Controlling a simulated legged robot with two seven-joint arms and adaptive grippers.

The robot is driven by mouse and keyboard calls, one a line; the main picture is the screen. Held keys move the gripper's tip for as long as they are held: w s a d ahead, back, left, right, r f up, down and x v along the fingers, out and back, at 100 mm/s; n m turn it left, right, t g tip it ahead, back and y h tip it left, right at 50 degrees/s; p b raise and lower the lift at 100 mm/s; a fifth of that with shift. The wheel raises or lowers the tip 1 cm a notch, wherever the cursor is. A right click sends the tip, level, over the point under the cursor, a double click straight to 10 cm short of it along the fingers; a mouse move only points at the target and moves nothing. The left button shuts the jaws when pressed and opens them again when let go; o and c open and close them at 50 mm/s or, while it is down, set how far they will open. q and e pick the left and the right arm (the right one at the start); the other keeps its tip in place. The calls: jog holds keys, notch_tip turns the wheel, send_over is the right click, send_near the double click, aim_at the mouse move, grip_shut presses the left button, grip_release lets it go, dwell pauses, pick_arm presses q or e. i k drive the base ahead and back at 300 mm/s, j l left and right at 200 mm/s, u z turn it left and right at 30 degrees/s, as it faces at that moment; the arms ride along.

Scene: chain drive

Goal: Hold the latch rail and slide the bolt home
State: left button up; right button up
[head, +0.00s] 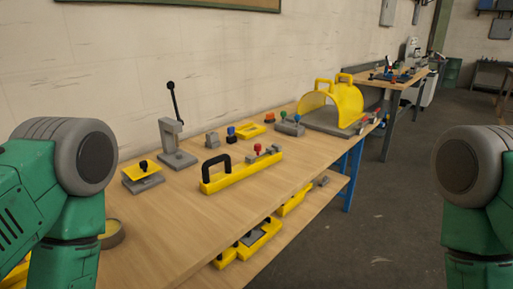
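The latch rail (238,178) is a long yellow bar lying on the wooden workbench, in the middle of the head view. A black arched handle (216,159) stands on its near left end. Small grey pieces (264,156) and a red knob (257,148) sit on its far right end. These look like the bolt and its guides, but they are too small to tell how far the bolt is slid. Parts of both my arms show at the left and right edges. Neither gripper is in view, and nothing is seen touching the rail.
The workbench (165,225) is clear in front of the rail. Behind it stand a grey lever stand (176,155), a yellow plate with a black knob (143,170) and small coloured-knob blocks (290,125). A yellow arched guard (347,102) is at the far end. A lower shelf holds yellow parts (262,238).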

aim_at(258, 146)
jog(key=u, duration=0.6)
jog(key=i+l+u, duration=0.15)
jog(key=l+u, duration=0.2)
jog(key=l, duration=0.2)
jog(key=i+l+u, duration=0.1)
jog(key=l+u, duration=0.25)
jog(key=l, duration=0.25)
jog(key=l+u, duration=0.35)
jog(key=l, duration=0.25)
